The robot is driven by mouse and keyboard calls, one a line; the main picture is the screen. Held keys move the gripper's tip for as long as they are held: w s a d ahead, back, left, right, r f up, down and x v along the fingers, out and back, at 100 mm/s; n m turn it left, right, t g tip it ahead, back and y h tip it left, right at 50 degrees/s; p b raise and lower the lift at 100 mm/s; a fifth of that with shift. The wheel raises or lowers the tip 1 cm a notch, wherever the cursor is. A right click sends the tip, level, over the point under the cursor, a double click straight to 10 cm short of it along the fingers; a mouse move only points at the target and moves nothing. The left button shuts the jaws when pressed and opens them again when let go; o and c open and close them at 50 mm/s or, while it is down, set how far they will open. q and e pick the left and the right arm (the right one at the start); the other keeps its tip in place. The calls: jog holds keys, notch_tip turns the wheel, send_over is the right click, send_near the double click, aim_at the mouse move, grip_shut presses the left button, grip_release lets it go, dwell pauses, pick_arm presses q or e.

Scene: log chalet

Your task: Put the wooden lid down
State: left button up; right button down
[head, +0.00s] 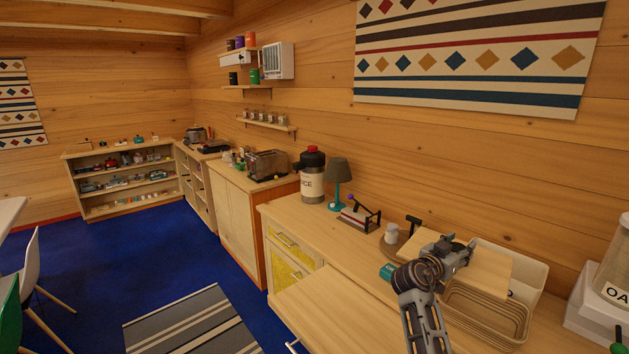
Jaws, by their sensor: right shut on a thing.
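The wooden lid (490,271) is a flat, light-brown board at the right of the head view. My right gripper (457,252) is shut on it, with the arm reaching up from the bottom of the picture. The lid overlaps the back left part of a cream ribbed bin (534,306) in the picture, and the bin's right part shows open. I cannot tell whether the lid touches the bin. The gripper hides part of the lid. My left gripper is not in view.
The wooden counter (325,232) runs along the wall. A labelled jar (615,262) on a white base stands at far right. Counter left of the teal box is fairly clear.

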jog(key=w+a+r+n+t+y, duration=0.1)
jog(key=a+r, duration=0.1)
jog(key=w+a+r+n+t+y, duration=0.1)
jog(key=w+r+t, duration=0.1)
jog(key=shift+w+a+n+y, duration=0.1)
jog(key=shift+a+n+y, duration=0.25)
jog(key=shift+n+y, duration=0.05)
jog(key=a+r+n+t+y, duration=0.3)
jog(key=a+r+y, duration=0.1)
jog(key=a+r, duration=0.25)
jog(key=shift+s+a+n+t+y, duration=0.5)
jog(key=shift+s+a+n+y, duration=1.25)
jog(key=shift+a+y, duration=0.85)
jog(key=s+a+f, duration=0.1)
jog(key=s+f, duration=0.3)
jog(key=f, duration=0.5)
jog(key=s+a+f+n+y, duration=0.1)
jog(key=s+f, duration=0.3)
jog(key=f, duration=0.5)
jog(key=s+f+y, duration=0.1)
jog(key=s+f, duration=0.3)
jog(key=f, duration=0.5)
jog(key=shift+s+a+f, duration=0.2)
jog(key=shift+s+a, duration=0.1)
jog(key=shift+a, duration=0.1)
jog(key=shift+n, duration=0.25)
